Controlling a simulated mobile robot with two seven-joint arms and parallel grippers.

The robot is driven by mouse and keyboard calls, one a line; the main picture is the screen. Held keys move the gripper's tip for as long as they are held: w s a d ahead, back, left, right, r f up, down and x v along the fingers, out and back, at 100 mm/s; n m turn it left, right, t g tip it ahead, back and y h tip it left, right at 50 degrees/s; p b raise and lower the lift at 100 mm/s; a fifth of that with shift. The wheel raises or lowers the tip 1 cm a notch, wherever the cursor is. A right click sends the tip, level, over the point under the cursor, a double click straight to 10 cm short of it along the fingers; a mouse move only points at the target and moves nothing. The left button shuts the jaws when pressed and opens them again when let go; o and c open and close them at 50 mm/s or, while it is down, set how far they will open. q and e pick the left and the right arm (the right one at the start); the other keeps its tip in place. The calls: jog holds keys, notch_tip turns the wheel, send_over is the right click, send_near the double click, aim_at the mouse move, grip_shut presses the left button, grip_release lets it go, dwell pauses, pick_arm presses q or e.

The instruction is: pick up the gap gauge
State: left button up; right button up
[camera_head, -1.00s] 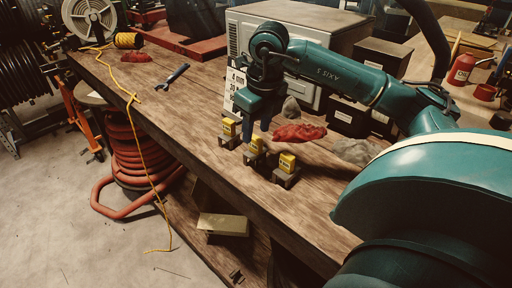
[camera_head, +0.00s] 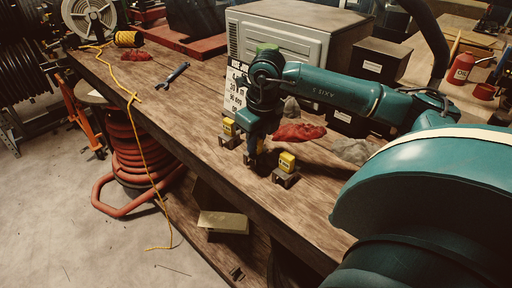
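Three small yellow pieces stand on grey blocks in a row along the table's front: a left one (camera_head: 228,127), a middle one (camera_head: 260,146) and a right one (camera_head: 287,162). I cannot tell by look which is the gap gauge. My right gripper (camera_head: 252,150) points down at the middle piece and hides most of it. Its fingers are at or around that piece; whether they touch or grip it is not clear. My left gripper is not in view.
A red cloth (camera_head: 298,133) and grey rag (camera_head: 352,150) lie behind the row. A white card with printed text (camera_head: 236,95) stands behind my gripper, before a grey cabinet (camera_head: 300,40). A blue-handled tool (camera_head: 173,75) lies at left. The wooden table (camera_head: 190,105) is bare between.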

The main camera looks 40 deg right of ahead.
grip_shut()
